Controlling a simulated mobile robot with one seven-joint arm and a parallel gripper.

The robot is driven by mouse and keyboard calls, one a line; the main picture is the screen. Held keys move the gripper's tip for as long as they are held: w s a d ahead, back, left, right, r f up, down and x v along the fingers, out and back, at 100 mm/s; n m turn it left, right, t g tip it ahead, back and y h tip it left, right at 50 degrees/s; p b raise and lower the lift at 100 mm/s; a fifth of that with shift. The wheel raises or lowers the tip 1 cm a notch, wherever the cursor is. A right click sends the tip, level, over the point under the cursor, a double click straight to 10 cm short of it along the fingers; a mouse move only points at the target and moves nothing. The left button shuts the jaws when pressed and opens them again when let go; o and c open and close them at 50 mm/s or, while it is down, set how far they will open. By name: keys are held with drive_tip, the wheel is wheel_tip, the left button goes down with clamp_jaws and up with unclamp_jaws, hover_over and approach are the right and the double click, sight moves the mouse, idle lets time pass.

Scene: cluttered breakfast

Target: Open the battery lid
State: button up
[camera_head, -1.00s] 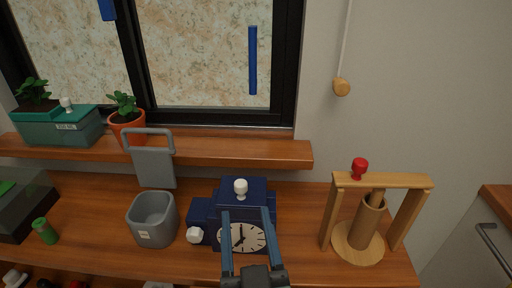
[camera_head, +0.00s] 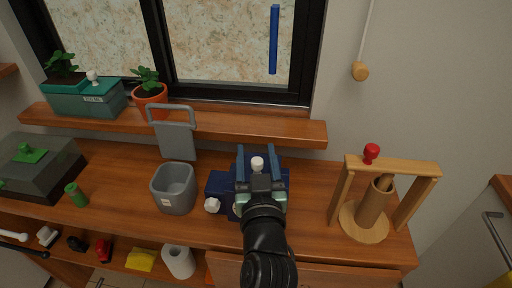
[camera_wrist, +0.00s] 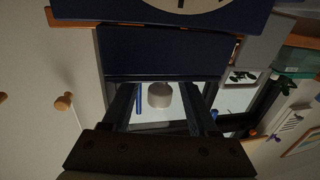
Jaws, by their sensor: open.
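The dark blue clock (camera_head: 219,184) stands on the wooden counter. In the head view its face is hidden behind my gripper; part of the white face (camera_wrist: 185,4) shows at the top of the wrist view. A white knob (camera_head: 257,163) shows at the clock's top, and a second white knob (camera_head: 212,205) is at its left side. My gripper (camera_head: 257,150) is open, its fingers on either side of the top knob. In the wrist view, a pale knob (camera_wrist: 160,96) appears between the fingers, with gaps on both sides. I cannot make out a separate lid edge.
A grey bin (camera_head: 173,188) with a raised lid stands left of the clock. A wooden frame (camera_head: 394,165) with a red knob and a tube stands to the right. Behind runs a shelf (camera_head: 220,124) with a teal box (camera_head: 84,105) and a potted plant (camera_head: 149,94).

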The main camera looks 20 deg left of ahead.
drive_tip(key=shift+w+a, duration=0.25)
drive_tip(key=shift+w, duration=0.25)
clamp_jaws()
idle(1.2)
